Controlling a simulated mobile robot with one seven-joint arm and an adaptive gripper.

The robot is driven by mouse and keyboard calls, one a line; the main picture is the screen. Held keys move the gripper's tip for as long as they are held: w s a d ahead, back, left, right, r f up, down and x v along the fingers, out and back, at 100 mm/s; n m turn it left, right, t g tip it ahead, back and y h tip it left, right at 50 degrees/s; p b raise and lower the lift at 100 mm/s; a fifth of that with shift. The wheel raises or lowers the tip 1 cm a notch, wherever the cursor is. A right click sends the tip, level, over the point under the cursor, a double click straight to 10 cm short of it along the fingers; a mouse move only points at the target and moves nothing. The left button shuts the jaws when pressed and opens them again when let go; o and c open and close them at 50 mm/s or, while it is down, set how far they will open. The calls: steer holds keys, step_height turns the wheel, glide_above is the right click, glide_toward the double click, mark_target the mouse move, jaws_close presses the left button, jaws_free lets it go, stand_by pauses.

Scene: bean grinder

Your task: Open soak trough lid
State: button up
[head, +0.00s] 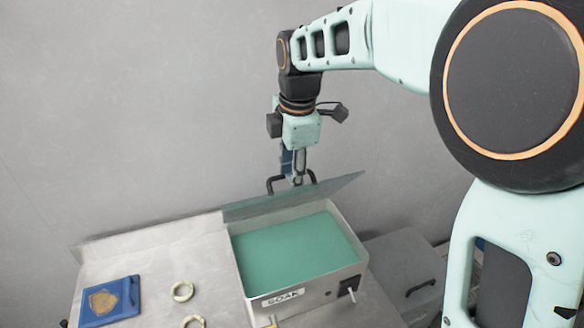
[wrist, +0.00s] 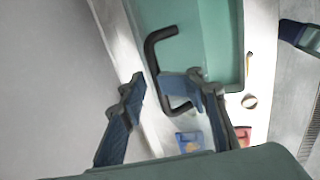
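The soak trough (head: 305,284) is a pale box labelled SOAK, with green liquid showing inside. Its grey lid (head: 335,190) is raised along the back edge, tilted up from the box. A black bar handle (head: 271,184) stands on the lid; it also shows in the wrist view (wrist: 152,58). My gripper (head: 297,180) is above and behind the trough, at the handle. In the wrist view my gripper (wrist: 160,82) has its two blue fingers spread, with part of the handle near and partly behind the right finger. I cannot tell whether they touch.
A blue tray with a tan emblem (head: 104,301) and a pale ring (head: 183,291) lie on the metal counter (head: 150,258) left of the trough. A grey box with a dark handle (head: 405,268) stands to the right. The grey wall is close behind.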

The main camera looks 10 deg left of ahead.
steer(key=shift+w+a+f, duration=0.1)
steer(key=shift+w+f, duration=0.05)
steer(key=shift+w, duration=0.05)
steer(key=shift+s+r, duration=0.15)
steer(key=shift+r, duration=0.1)
steer(key=shift+f, duration=0.1)
steer(key=w+a+r+p, duration=0.3)
steer(key=w+a+r, duration=0.1)
steer(key=w+r, duration=0.3)
step_height(320, 180, up, 2)
steer(key=shift+w+a+r, duration=0.15)
steer(key=shift+w+a, duration=0.05)
stand_by(0.8)
stand_by(0.5)
step_height(320, 180, up, 12)
steer(key=s+d, duration=0.1)
steer(key=s, duration=0.1)
steer(key=shift+d, duration=0.15)
